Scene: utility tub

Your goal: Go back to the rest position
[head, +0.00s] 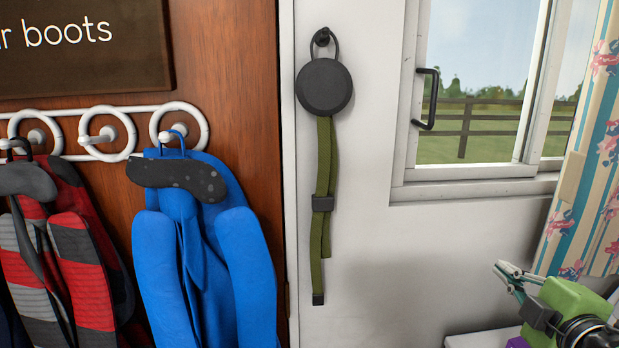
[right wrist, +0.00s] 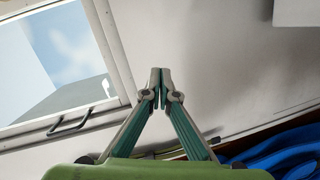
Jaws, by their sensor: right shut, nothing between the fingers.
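My right gripper (head: 506,272) is at the lower right of the head view, in front of the white wall and below the window. Its fingers point left, away from the green gripper body. In the right wrist view the fingertips of this gripper (right wrist: 160,78) meet, with nothing between them. It is shut and empty, and it appears clear of the wall and the hanging things. My left gripper and arm are not in view.
A black disc with a green strap (head: 324,88) hangs from a wall hook. Left of it, a blue coat (head: 205,260) and a red-grey striped coat (head: 60,250) hang on white rings. The window (head: 480,187) has a black handle (head: 431,98). A patterned curtain (head: 585,170) hangs right.

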